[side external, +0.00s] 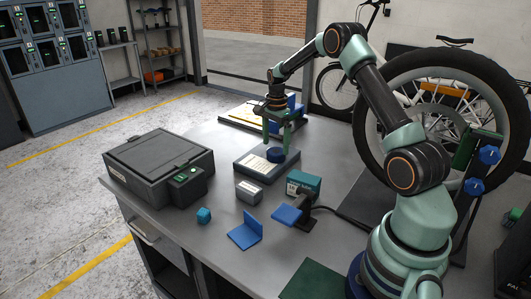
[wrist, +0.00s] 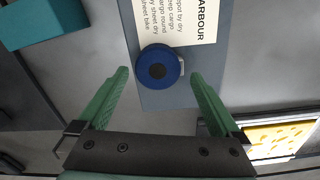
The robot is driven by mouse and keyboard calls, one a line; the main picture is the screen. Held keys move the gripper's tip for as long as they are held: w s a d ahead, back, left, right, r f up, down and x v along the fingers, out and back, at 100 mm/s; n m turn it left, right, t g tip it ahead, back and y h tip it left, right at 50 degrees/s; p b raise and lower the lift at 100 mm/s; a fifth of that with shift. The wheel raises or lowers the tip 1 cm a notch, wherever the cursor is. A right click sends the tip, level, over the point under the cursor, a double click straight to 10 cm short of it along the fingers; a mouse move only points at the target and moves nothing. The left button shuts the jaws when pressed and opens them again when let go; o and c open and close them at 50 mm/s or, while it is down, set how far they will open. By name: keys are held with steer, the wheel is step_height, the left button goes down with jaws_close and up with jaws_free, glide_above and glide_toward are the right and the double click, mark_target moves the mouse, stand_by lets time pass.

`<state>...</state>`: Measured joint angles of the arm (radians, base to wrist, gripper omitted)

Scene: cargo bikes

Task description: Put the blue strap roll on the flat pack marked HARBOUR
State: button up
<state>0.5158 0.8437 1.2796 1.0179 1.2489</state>
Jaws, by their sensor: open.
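The blue strap roll (wrist: 158,67) is a round blue disc with a dark centre. It lies flat on the grey flat pack (wrist: 190,92), whose white label reads "ARBOUR" with the first letter cut off. In the side view the roll (side external: 275,155) sits on the flat pack (side external: 252,174), near its back right end. My gripper (wrist: 162,75) is open, its green fingers apart on either side of the roll and not visibly touching it. In the side view my gripper (side external: 277,145) is just above the roll, pointing down.
A dark case (side external: 158,165) stands at the left of the bench. A grey box (side external: 249,192), a teal box (side external: 303,183), a blue cube (side external: 204,215) and a blue angled bracket (side external: 246,232) are nearer the front. A yellow-edged board (side external: 243,117) lies behind.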

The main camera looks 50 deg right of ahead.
mark_target(275, 151)
steer(key=a+r+n+t, duration=0.1)
steer(key=a+r+n, duration=0.4)
steer(key=r, duration=1)
steer(key=s+a+r+n+t, duration=0.25)
steer(key=s+a+n, duration=0.2)
steer(key=a, duration=0.25)
steer(key=s+a+r+n+t, duration=0.1)
steer(key=s+a+r+n, duration=0.35)
steer(key=a, duration=0.35)
steer(key=s+a+f+n+t, duration=0.1)
steer(key=s+a+f+n, duration=0.2)
steer(key=s+a+n, duration=0.2)
steer(key=s+n, duration=0.1)
steer(key=s, duration=0.1)
steer(key=shift+s+a+f, duration=0.3)
